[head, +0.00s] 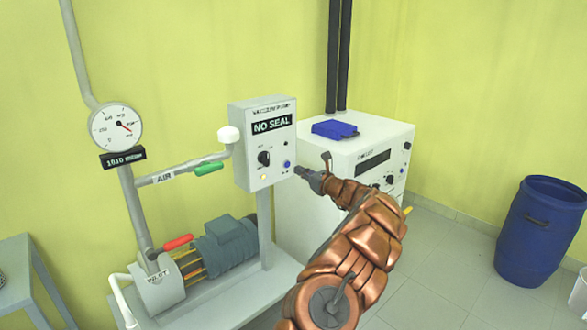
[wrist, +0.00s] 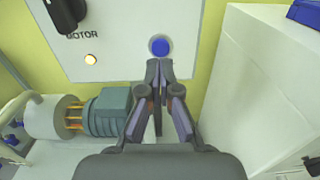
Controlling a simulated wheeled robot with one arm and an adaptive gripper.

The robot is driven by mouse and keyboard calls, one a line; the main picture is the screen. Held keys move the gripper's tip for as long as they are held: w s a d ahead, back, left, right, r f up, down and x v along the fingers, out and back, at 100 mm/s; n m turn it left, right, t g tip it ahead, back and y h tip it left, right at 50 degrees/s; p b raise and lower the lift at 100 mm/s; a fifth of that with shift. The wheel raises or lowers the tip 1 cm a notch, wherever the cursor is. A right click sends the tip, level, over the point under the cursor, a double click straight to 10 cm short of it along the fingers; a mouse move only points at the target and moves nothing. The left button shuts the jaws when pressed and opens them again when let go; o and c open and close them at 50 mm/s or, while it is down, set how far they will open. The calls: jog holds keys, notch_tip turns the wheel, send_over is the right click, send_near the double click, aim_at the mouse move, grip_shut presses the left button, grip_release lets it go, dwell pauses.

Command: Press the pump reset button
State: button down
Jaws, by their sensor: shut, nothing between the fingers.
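The pump control box (head: 246,172) is pale grey, with a "NO SEAL" display (head: 271,125). A round blue button (head: 287,164) sits at the lower right of its front; its label is not readable. It also shows in the wrist view (wrist: 159,46), straight ahead of the fingertips. My gripper (head: 299,171) is shut and empty, just right of the button in the head view. In the wrist view my gripper (wrist: 159,68) has its tips just below the button. I cannot tell whether they touch it.
A black motor knob (head: 264,158) and a lit yellow lamp (head: 264,178) are left of the button. A white cabinet (head: 340,210) stands close at the right with a blue object (head: 334,129) on top. Green (head: 209,169) and red (head: 177,242) valve handles are left. A blue barrel (head: 541,235) stands far right.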

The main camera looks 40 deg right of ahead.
aim_at(288, 165)
jog(key=shift+w, duration=1.95)
